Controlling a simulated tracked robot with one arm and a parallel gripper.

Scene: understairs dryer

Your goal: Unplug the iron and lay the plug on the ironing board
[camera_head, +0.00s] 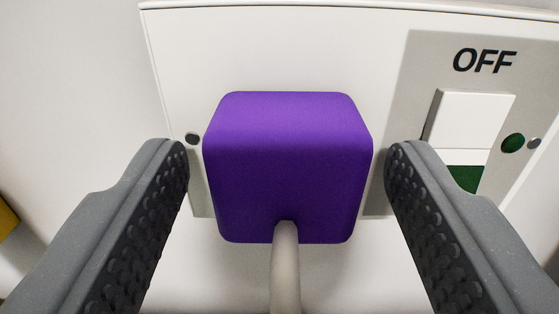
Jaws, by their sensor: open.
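A purple block-shaped plug (287,165) sits against a white wall socket plate (275,40), in the middle of the camera_head view. A pale cord (285,270) leaves its lower front face and runs down out of the picture. My gripper (287,160) is open, with one grey finger on each side of the plug. Small gaps show between both fingertips and the plug. The socket holes behind the plug are hidden. The iron and the ironing board are not in view.
To the right of the plug, a white rocker switch (470,119) is on a grey panel under the word OFF, with green showing at its lower part. A round green spot (513,143) is beside it. A yellow thing (6,220) shows at the left edge.

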